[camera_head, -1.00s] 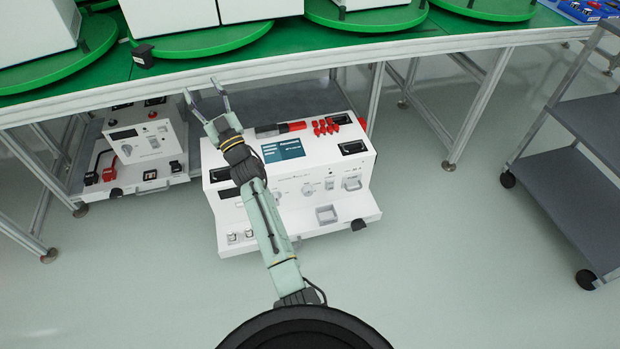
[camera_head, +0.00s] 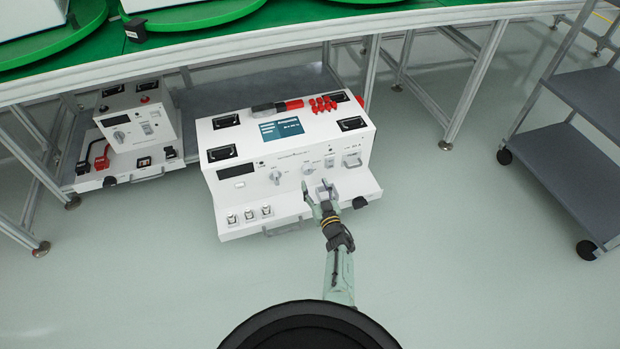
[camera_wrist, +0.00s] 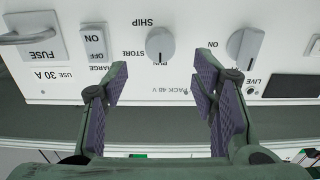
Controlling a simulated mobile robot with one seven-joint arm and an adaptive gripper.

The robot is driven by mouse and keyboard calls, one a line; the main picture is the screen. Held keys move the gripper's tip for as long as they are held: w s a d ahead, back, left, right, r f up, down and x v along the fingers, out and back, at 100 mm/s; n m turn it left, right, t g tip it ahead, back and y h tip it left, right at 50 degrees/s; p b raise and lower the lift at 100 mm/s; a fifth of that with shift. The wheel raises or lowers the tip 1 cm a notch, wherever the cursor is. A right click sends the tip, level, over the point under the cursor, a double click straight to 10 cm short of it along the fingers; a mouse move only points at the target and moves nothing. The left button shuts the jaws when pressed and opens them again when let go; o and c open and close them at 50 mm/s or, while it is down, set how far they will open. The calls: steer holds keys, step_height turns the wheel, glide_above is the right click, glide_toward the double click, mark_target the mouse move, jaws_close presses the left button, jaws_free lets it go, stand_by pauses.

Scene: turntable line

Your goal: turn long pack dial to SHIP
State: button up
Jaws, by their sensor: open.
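The grey dial (camera_wrist: 160,45) with SHIP, STORE and RUN around it is on the front of the long white pack (camera_head: 230,135). In the wrist view the lettering is upside down and the dial's dark mark is at the RUN side. It also shows in the head view as a small round knob (camera_head: 308,167). My gripper (camera_wrist: 162,82) is open and empty, its fingers spread to either side of the dial's line and apart from it. In the head view my gripper (camera_head: 317,188) is in front of the pack's lower front.
A second grey dial (camera_wrist: 243,46), by LIVE, is right of the first in the wrist view. An ON/OFF switch (camera_wrist: 94,42) and FUSE handle (camera_wrist: 35,35) are left. A smaller white unit (camera_head: 140,120) stands left under the table. Open floor (camera_head: 440,240) is at right.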

mark_target(309, 171)
steer(key=b+x, duration=0.1)
steer(key=x, duration=0.2)
steer(key=b+x, duration=0.2)
steer(key=shift+w+a+f+b, duration=0.1)
steer(key=shift+w+f+b, duration=0.1)
steer(key=shift+w+b, duration=0.15)
steer(key=shift+w+a+r, duration=0.15)
steer(key=shift+w+r, duration=0.05)
steer(key=shift+w, duration=0.25)
steer(key=shift+c, duration=0.5)
steer(key=c, duration=1)
steer(key=shift+c, duration=0.2)
